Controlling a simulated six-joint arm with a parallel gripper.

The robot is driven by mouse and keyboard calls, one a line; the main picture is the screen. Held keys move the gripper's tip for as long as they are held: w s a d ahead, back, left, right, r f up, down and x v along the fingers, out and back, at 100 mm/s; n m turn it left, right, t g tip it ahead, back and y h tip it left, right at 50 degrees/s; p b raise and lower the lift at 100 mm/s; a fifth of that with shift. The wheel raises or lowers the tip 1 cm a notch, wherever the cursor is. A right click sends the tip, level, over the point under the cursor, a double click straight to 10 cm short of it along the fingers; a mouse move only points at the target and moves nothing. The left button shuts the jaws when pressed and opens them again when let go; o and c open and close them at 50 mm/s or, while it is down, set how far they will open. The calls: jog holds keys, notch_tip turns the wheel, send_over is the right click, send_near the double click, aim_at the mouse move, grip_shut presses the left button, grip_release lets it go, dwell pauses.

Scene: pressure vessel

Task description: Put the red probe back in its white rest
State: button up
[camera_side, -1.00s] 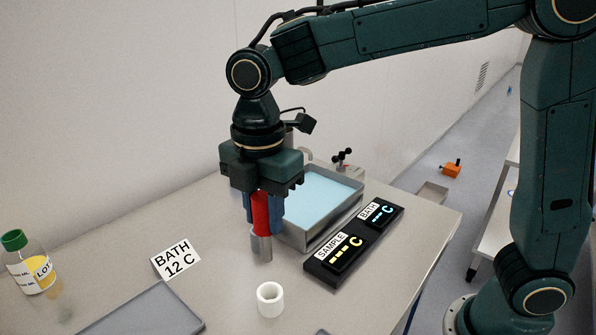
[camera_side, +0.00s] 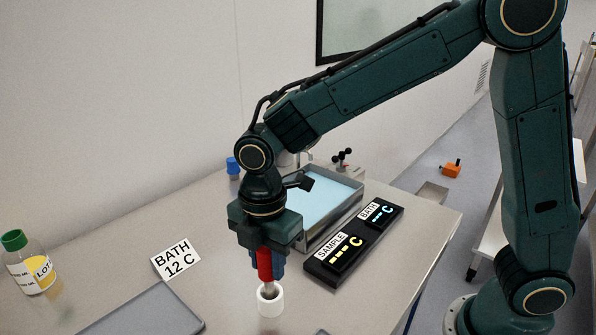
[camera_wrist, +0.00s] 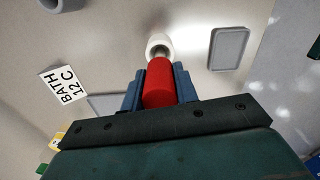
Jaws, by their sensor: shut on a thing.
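My gripper (camera_side: 265,264) is shut on the red probe (camera_side: 264,262), which hangs upright with its metal tip downward. The white rest (camera_side: 270,304) is a short hollow cylinder on the table. In the side view the metal tip overlaps the rest's opening from above; I cannot tell how deep it is inside. In the wrist view the red probe (camera_wrist: 159,82) lies between the blue fingers of my gripper (camera_wrist: 160,86), and the white rest (camera_wrist: 158,43) shows just beyond it.
The bath tray (camera_side: 352,199) with pale blue liquid stands behind my gripper. A black display panel (camera_side: 325,272) lies to the right. A bottle with a green cap (camera_side: 32,265), a "BATH 12 C" card (camera_side: 175,258) and a grey tray (camera_side: 190,317) are to the left.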

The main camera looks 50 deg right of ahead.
jog(key=shift+f, duration=1)
jog(key=shift+f, duration=0.1)
jog(key=o, duration=1.1)
notch_tip(320, 180, up, 12)
jog(key=shift+r, duration=0.15)
